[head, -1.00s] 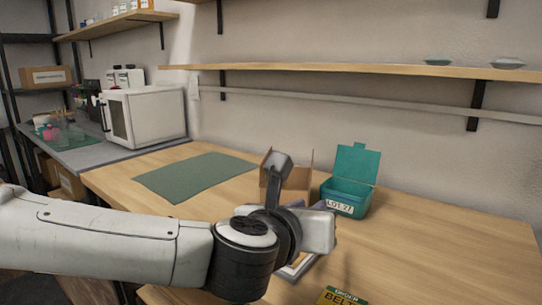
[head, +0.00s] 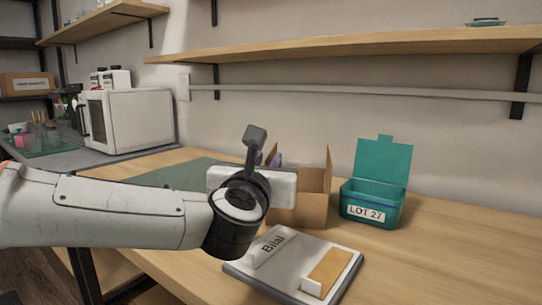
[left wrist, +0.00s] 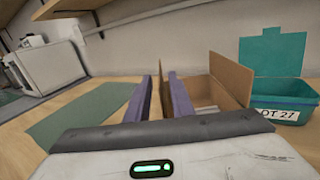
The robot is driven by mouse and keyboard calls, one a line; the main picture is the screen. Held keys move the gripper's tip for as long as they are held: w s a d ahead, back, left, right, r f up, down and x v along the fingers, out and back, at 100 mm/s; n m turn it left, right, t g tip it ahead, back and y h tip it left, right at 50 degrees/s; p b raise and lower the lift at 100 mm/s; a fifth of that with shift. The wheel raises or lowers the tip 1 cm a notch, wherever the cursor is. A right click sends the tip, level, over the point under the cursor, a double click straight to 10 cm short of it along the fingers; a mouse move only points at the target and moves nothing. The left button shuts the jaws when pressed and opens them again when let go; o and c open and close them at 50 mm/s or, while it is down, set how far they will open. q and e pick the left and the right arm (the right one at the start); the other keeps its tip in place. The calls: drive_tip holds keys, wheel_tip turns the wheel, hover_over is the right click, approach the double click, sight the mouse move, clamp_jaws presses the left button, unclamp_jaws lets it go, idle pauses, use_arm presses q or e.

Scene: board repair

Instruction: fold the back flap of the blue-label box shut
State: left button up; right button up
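A cardboard box (head: 297,214) stands open on the table, beside the teal bin. One tall flap (head: 328,172) stands up on its right side; it also shows in the left wrist view (left wrist: 231,80). A narrower upright piece shows at its left (head: 271,155). No blue label is visible. My left gripper (left wrist: 162,96) has two purple fingers, spread apart, at the box's left side. A thin brown upright strip shows between them; whether they touch it I cannot tell. In the head view, my wrist hides part of the box. My right gripper is out of view.
A teal lidded bin (head: 372,205) marked LOT 27 stands open right of the box. A tray (head: 280,283) marked Bilal lies in front. A green mat (head: 178,176) lies left, with a white microwave-like unit (head: 128,120) beyond. A shelf (head: 360,47) runs above.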

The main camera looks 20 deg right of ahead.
sight(272, 151)
use_arm(q)
drive_tip(key=shift+x, duration=2.9)
clamp_jaws()
